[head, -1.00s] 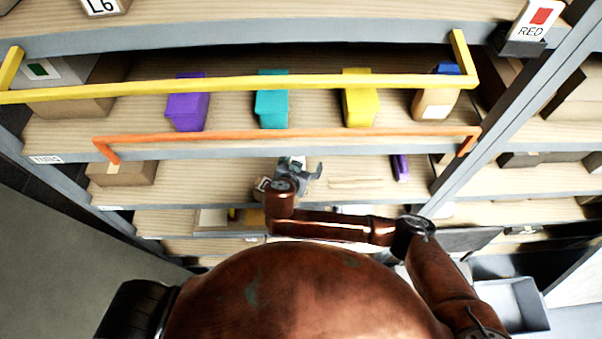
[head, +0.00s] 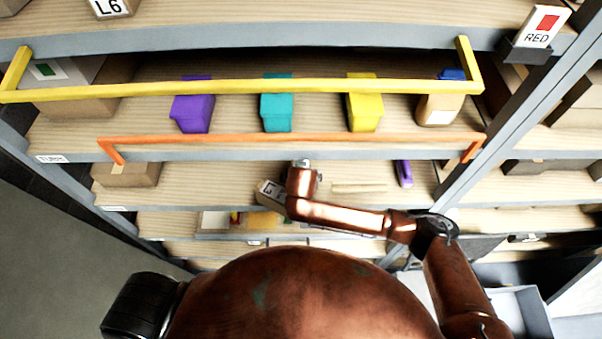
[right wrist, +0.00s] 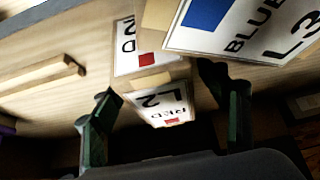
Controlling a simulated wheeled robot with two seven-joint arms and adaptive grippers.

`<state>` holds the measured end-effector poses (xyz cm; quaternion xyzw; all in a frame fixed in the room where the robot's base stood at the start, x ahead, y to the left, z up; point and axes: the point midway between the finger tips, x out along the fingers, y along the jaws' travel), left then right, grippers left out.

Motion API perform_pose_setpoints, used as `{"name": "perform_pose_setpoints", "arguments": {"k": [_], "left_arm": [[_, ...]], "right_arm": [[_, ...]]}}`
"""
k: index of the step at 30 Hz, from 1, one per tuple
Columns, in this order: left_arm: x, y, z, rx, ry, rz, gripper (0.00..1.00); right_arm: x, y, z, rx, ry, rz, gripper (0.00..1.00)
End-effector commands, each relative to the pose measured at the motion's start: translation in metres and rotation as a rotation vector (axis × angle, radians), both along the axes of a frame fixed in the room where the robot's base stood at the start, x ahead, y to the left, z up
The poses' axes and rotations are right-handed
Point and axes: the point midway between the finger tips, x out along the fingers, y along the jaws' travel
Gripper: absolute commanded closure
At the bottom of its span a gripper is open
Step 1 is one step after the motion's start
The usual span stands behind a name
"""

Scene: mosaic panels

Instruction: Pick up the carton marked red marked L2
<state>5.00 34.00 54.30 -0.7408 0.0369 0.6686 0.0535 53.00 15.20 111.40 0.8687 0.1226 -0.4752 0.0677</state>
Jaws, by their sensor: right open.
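The carton marked RED L2 (right wrist: 160,104) shows in the right wrist view, with labels and red squares on two of its faces, upside down in the picture. My right gripper (right wrist: 158,84) is open, its dark green fingers on either side of the carton. I cannot tell whether they touch it. In the head view my right wrist (head: 303,182) is over the shelf below the orange rail, and it hides the fingers. A labelled carton (head: 270,191) shows just left of it, its text too small to read. My left gripper is not in view.
A carton marked BLUE L3 (right wrist: 225,28) stands close beside the red one. A light wooden strip (right wrist: 40,72) lies on the same shelf. The orange rail (head: 290,139) and yellow rail (head: 240,88) cross above. A purple item (head: 404,173) lies to the right.

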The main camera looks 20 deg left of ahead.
Motion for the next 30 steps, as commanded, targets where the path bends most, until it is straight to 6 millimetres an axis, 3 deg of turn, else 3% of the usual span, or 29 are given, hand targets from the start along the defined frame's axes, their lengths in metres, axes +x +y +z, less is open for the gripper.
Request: {"name": "perform_pose_setpoints", "arguments": {"k": [6,13,30], "left_arm": [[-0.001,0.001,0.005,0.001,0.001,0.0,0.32],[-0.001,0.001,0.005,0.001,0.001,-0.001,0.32],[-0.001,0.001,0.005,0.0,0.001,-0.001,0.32]], "right_arm": [[0.01,0.003,-0.016,0.0,-0.002,-0.001,0.32],[0.01,0.004,-0.017,0.0,-0.001,0.0,0.33],[0.01,0.004,-0.017,0.0,-0.001,0.0,0.72]]}}
